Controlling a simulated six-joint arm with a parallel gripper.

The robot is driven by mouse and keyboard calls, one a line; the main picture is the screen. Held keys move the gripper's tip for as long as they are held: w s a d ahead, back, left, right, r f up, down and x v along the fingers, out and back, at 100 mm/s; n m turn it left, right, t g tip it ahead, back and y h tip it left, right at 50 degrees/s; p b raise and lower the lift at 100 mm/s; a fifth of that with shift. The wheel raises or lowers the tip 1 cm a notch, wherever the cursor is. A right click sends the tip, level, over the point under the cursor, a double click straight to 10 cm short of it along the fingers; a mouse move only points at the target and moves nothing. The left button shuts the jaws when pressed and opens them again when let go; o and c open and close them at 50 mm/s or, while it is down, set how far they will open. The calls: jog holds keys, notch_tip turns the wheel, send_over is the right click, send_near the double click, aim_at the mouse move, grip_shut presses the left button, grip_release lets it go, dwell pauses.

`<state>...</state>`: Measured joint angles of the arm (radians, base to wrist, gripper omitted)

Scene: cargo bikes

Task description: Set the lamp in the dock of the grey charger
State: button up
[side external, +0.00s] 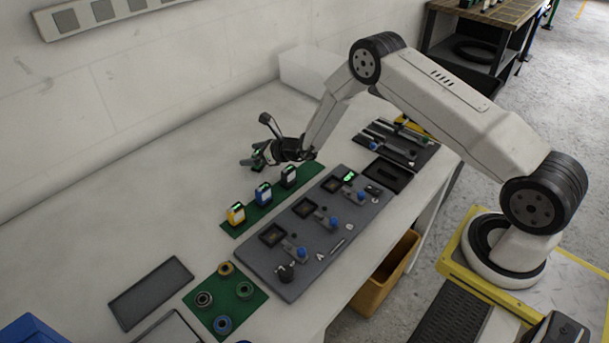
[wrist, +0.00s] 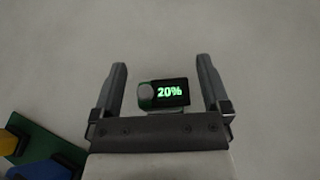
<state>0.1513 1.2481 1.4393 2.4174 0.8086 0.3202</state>
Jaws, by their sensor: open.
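A small dark block with a green "20%" display and a round grey end, apparently the lamp (wrist: 165,94), lies between the fingers of my gripper (wrist: 161,68) in the wrist view. My gripper is open, with gaps on both sides of the block. In the side view my gripper (side external: 260,156) is low over the white table behind the green mat, largely covering the block. The grey charger (side external: 289,177) appears to be the dark grey and white unit on the mat, beside a blue unit (side external: 263,194) and a yellow unit (side external: 236,214). Their docks are too small to make out.
A dark grey board (side external: 262,272) with square recesses, blue knobs and a green display lies in front of the mat (side external: 232,230). A second green mat (side external: 246,309) holds several rings. An empty grey tray (side external: 150,292) lies left.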

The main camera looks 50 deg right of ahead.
jog(key=shift+w+a+f, duration=0.1)
jog(key=shift+w, duration=0.15)
dwell(0.3)
grip_shut()
dwell(0.4)
jog(key=shift+r, duration=0.8)
jog(key=s+r, duration=1.1)
jog(key=s, duration=0.3)
jog(key=shift+r, duration=0.2)
